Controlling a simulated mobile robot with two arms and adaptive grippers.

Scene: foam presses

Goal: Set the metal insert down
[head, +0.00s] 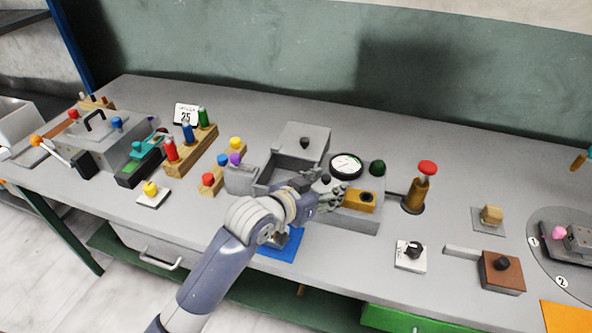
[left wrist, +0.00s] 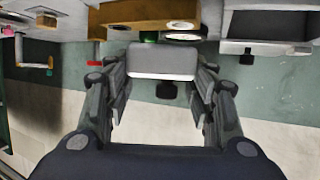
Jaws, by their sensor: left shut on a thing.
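The metal insert (left wrist: 162,62) is a light grey block with a black knob. In the left wrist view it sits between the two fingers of my left gripper (left wrist: 160,82), which is shut on it. In the head view my left gripper (head: 328,195) is over the middle of the bench, between an open grey box (head: 285,172) and a tray holding a yellow-brown block (head: 360,201). There the gripper mostly hides the insert, and whether the insert touches anything below cannot be told. My right gripper is not in view.
A round gauge (head: 346,165) and a dark green knob (head: 377,167) stand just behind the gripper. A brass post with a red top (head: 416,190) stands to the right. A blue mat (head: 283,246) lies partly under my arm. The bench behind the gauge is clear.

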